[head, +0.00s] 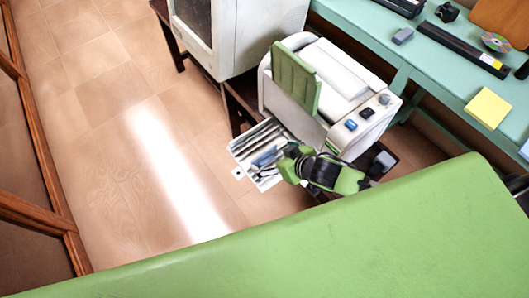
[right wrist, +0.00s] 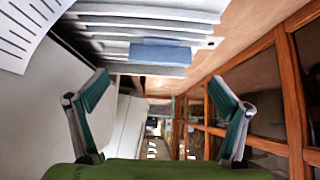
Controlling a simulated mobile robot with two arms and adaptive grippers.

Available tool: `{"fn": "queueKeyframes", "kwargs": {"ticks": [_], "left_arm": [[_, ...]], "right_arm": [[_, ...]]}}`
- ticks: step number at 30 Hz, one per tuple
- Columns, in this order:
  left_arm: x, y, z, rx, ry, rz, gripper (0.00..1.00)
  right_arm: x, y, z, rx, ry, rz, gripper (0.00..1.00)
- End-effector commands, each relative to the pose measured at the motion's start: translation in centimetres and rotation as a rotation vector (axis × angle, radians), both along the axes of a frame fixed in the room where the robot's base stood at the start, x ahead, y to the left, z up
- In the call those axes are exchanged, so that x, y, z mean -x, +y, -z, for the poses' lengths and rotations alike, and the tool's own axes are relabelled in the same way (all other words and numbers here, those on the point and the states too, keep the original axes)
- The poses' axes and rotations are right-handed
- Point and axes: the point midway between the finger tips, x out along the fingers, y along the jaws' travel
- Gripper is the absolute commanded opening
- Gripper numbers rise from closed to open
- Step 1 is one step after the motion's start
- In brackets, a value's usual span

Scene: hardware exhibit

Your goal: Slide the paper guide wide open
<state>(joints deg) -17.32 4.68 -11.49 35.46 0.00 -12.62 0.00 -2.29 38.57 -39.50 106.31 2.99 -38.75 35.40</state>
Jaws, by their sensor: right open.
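A white printer (head: 335,90) with a green upright panel (head: 295,77) stands near the middle of the head view. A grey slatted tray (head: 254,140) sticks out from its lower left side. The paper guide (right wrist: 160,52) is a blue block on the slatted tray in the right wrist view. In the head view it is small and partly hidden by my gripper. My right gripper (head: 289,162) is at the tray beside the guide. In the right wrist view (right wrist: 158,84) its two fingers are wide apart with nothing between them, below the guide in the picture. My left gripper is out of view.
A printed sheet (right wrist: 22,32) with black lines shows at the upper left of the wrist view. A teal table (head: 440,80) holds a yellow pad (head: 487,108) and a disc (head: 496,42). A white cabinet (head: 245,35) stands left of the printer. The tiled floor (head: 120,130) at left is clear.

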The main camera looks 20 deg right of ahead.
Motion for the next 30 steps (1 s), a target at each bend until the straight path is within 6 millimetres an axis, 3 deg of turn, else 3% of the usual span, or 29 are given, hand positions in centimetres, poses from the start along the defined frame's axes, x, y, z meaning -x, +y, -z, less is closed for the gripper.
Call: {"fn": "queueKeyframes", "kwargs": {"ticks": [3,10,23,24,26,30], "left_arm": [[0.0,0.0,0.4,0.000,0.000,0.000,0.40],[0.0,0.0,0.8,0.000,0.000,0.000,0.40],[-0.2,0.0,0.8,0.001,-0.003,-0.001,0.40],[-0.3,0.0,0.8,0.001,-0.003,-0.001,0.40],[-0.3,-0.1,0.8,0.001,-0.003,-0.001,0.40],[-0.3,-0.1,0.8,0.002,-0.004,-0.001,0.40]], "right_arm": [[-1.8,0.7,1.9,0.000,-0.001,0.001,0.93],[-4.0,1.5,4.3,0.001,0.000,0.001,0.93],[-4.8,1.7,5.1,0.000,0.000,0.000,0.93],[-4.8,1.7,5.1,0.000,0.000,0.000,0.90],[-4.7,1.7,5.1,0.000,0.000,0.000,0.75],[-4.7,1.7,5.1,0.000,0.000,0.000,0.39]]}}
